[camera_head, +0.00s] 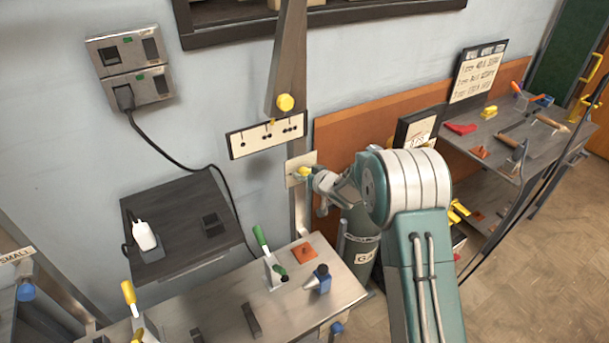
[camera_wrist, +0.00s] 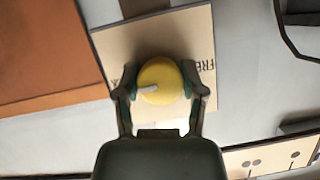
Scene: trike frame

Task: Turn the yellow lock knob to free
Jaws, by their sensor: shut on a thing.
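The yellow lock knob (camera_wrist: 162,80) sits on a cream plate (camera_wrist: 115,45) in the wrist view. A pale pointer mark on the knob points left and slightly down in that picture. The printed letters "FRE" show on the plate at the right of the knob; the rest of that word is hidden by a finger. My gripper (camera_wrist: 160,88) is shut on the knob, one finger on each side. In the head view the knob (camera_head: 304,171) shows on its plate (camera_head: 293,181) on the upright post, with my gripper (camera_head: 313,175) at its right side.
A workbench (camera_head: 345,293) with a green-handled clamp (camera_head: 261,240) and a blue tool (camera_head: 319,280) stands below.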

